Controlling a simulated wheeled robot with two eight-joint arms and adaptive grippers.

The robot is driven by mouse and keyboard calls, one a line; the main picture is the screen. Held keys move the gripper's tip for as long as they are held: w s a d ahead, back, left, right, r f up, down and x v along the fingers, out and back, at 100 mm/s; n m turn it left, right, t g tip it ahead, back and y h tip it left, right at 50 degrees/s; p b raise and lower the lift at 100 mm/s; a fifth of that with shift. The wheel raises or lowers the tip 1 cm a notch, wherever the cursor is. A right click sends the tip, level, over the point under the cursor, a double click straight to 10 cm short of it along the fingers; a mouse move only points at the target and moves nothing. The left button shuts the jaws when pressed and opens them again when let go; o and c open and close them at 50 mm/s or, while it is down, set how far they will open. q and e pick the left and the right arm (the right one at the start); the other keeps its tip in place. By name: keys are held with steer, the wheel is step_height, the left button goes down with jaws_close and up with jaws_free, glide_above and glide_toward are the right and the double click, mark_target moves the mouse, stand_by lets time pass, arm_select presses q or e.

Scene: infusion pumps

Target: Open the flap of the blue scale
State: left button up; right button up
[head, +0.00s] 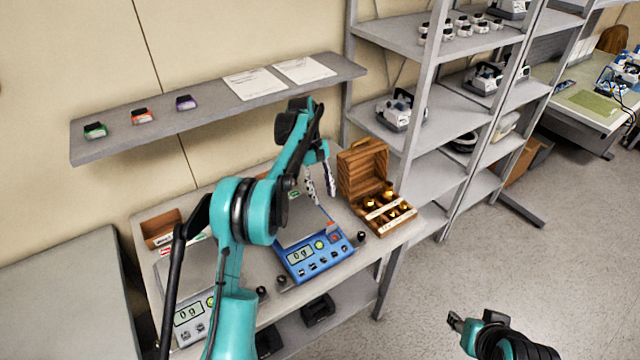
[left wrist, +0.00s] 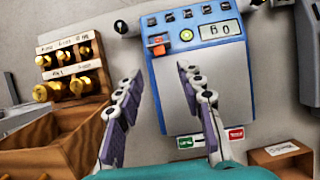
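The blue scale (head: 315,258) stands on the table, with a grey weighing plate and a front panel of buttons; its display reads 0 g. It also shows upside down in the left wrist view (left wrist: 228,50). A small orange-red part (left wrist: 158,48) sits at a corner of the panel beside a yellow-green round spot. I cannot make out a distinct flap. My left gripper (head: 320,188) is open and empty above the plate, its fingers (left wrist: 160,100) spread apart and pointing down toward the scale. My right gripper (head: 460,324) is far off at lower right, its opening unclear.
An open wooden box (head: 375,197) with brass weights stands right of the blue scale. A second, grey scale (head: 188,314) is at left. Small dark knobs stand near the table's front edge. A wall shelf (head: 210,110) hangs behind; metal racks (head: 445,110) stand at right.

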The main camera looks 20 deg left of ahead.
arm_select(q)
steer(key=v, duration=0.3)
stand_by(0.5)
steer(key=s+d+r+m+t+y+b, duration=0.1)
steer(key=s+d+r+m+t+b, duration=0.15)
steer(key=s, duration=0.55)
steer(key=s+d+r+m+t+y+b, duration=0.1)
steer(key=s+d+r+m+t, duration=0.2)
steer(key=s, duration=0.5)
steer(key=s+f+m+t+b, duration=0.1)
steer(key=s+f+m+t, duration=0.1)
steer(key=s+f, duration=0.2)
steer(key=s+f+m+t+y+b, duration=0.1)
steer(key=s+f, duration=0.4)
steer(key=s, duration=0.6)
steer(key=shift+d+m+t+y, duration=0.3)
steer(key=shift+m+t, duration=0.45)
steer(key=shift+m, duration=0.2)
